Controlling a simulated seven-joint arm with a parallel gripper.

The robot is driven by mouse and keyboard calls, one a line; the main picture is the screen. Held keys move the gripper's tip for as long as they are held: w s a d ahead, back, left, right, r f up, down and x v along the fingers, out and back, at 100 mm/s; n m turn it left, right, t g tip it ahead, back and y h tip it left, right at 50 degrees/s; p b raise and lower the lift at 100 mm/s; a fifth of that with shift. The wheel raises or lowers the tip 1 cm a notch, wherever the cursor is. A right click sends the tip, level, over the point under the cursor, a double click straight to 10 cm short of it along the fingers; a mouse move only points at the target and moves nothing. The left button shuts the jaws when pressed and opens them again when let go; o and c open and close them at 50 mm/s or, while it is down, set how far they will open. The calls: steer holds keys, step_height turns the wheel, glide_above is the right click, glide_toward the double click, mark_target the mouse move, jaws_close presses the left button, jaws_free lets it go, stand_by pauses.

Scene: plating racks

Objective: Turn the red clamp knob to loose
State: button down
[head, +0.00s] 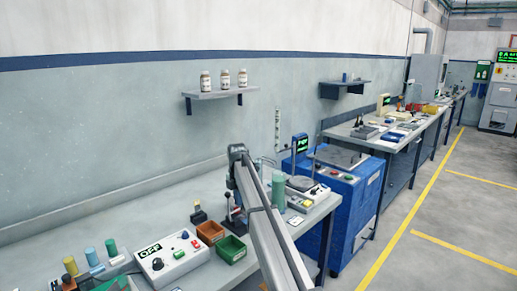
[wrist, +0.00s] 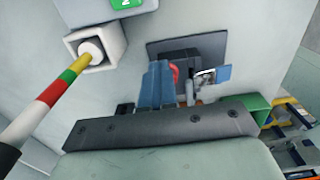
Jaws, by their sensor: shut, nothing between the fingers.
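In the head view a small dark stand (head: 236,217) with a red knob (head: 228,195) on it stands on the bench, just left of my arm. I cannot tell which way the knob is turned. In the wrist view a small red curved part (wrist: 175,72) shows beside the blue-grey fingers of my gripper (wrist: 159,66); I cannot tell if it is the same knob or if they touch. My gripper is shut and holds nothing. In the head view my arm crosses the bench and my fingers cannot be made out.
A control box (head: 160,247) reading OFF, an orange tray (head: 210,229) and a green tray (head: 232,249) stand left of my arm. Coloured cylinders (head: 92,257) stand at the far left. A blue cabinet (head: 345,191) stands right of the bench. A wall shelf (head: 219,94) holds jars.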

steer(key=shift+w+a+f, duration=0.15)
steer(key=shift+a+f, duration=0.05)
steer(key=shift+f, duration=0.35)
steer(key=shift+w+d, duration=0.2)
steer(key=shift+w, duration=0.05)
steer(key=shift+w+d+r, duration=0.1)
steer(key=shift+w+r, duration=0.2)
steer(key=shift+r, duration=0.25)
steer(key=r, duration=0.5)
steer(key=shift+s, duration=0.2)
